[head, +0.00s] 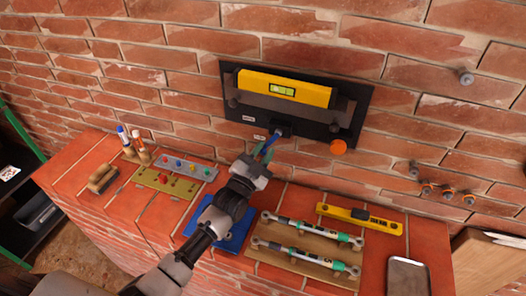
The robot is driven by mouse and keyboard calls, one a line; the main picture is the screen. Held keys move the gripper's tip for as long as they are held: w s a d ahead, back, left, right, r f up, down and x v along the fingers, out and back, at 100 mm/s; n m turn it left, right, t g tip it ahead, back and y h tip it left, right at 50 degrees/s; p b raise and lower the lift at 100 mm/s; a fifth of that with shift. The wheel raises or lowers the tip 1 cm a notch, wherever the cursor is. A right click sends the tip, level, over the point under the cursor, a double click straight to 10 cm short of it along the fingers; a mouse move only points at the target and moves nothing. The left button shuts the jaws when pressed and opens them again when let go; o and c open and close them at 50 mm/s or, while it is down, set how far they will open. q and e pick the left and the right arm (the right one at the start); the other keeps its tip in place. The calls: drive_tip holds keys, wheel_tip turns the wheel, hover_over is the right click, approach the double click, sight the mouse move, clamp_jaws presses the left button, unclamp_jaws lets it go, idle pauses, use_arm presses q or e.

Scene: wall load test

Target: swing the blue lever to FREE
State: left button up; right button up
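The blue lever (273,139) sticks out from a dark mount at the lower middle of a black panel (355,97) on the brick wall. Two small white labels sit left of it, one higher (249,118) and one lower (260,137); their words are too small to read. My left gripper (266,150) reaches up from below, its fingertips at the lever. The fingers partly hide the lever, and I cannot tell whether they are closed on it. My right gripper is not in view.
A yellow level (284,88) crosses the panel top; an orange knob (338,146) sits right of the lever. The brick ledge below holds a blue tray (235,240), a wooden board with torque tools (304,244), another yellow level (359,218), markers (137,142) and a brush (102,179).

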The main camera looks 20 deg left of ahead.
use_arm(q)
clamp_jaws()
drive_tip(key=shift+d+f+n+b, duration=0.25)
drive_tip(key=shift+n+b, duration=0.15)
drive_tip(key=shift+n, duration=0.2)
drive_tip(key=n, duration=0.1)
drive_tip(key=n+y, duration=0.1)
drive_tip(key=shift+d+n+t+b, duration=0.3)
drive_tip(key=shift+d+b, duration=0.05)
drive_tip(key=shift+o, duration=2.2)
unclamp_jaws()
